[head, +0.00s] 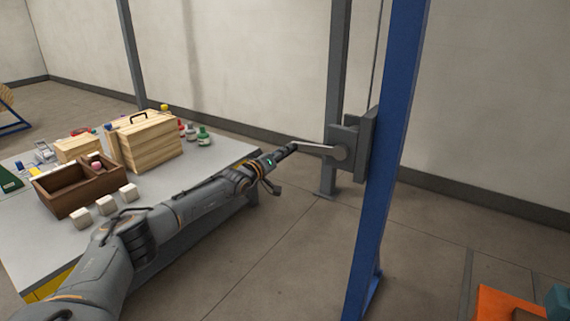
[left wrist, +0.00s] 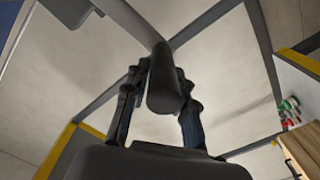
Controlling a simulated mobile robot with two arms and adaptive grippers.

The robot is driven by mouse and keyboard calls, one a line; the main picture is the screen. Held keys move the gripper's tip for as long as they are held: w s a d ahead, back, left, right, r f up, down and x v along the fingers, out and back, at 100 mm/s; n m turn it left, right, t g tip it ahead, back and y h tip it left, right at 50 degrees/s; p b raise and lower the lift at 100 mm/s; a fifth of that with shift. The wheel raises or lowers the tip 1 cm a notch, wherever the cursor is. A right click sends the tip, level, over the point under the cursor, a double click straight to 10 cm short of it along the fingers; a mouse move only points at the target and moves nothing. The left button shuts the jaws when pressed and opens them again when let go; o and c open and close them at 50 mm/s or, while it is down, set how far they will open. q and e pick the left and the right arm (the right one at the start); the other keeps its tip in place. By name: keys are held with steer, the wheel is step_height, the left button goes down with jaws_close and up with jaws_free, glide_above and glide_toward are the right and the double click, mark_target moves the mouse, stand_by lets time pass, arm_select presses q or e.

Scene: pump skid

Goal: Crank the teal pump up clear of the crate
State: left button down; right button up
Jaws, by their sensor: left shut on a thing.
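My left gripper (head: 283,155) is shut on the dark crank handle at the end of the grey crank arm (head: 316,150). In the left wrist view the fingers of the left gripper (left wrist: 163,75) close on both sides of the round crank handle (left wrist: 165,92). The crank arm points left from its hub on the grey winch housing (head: 352,145), which is fixed by the posts. A teal part (head: 559,301), likely the pump, shows only partly at the lower right corner, beside an orange thing (head: 505,303). The crate cannot be made out for certain. My right gripper is out of view.
A blue post (head: 395,140) stands just right of the winch. A grey table (head: 35,235) at the left bears wooden boxes (head: 150,140), a brown divided tray (head: 78,190), white blocks and bottles. The floor between the table and the post is clear.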

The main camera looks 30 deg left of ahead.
arm_select(q)
steer(key=shift+r, duration=1.75)
steer(key=shift+w, duration=0.1)
steer(key=shift+d+r, duration=0.2)
steer(key=shift+d, duration=0.15)
steer(key=shift+f, duration=0.1)
steer(key=c, duration=1.5)
jaws_free()
steer(key=shift+d, duration=0.1)
steer(key=o, duration=0.4)
steer(key=shift+d, duration=0.2)
steer(key=shift+f, duration=0.15)
steer(key=shift+a, duration=0.15)
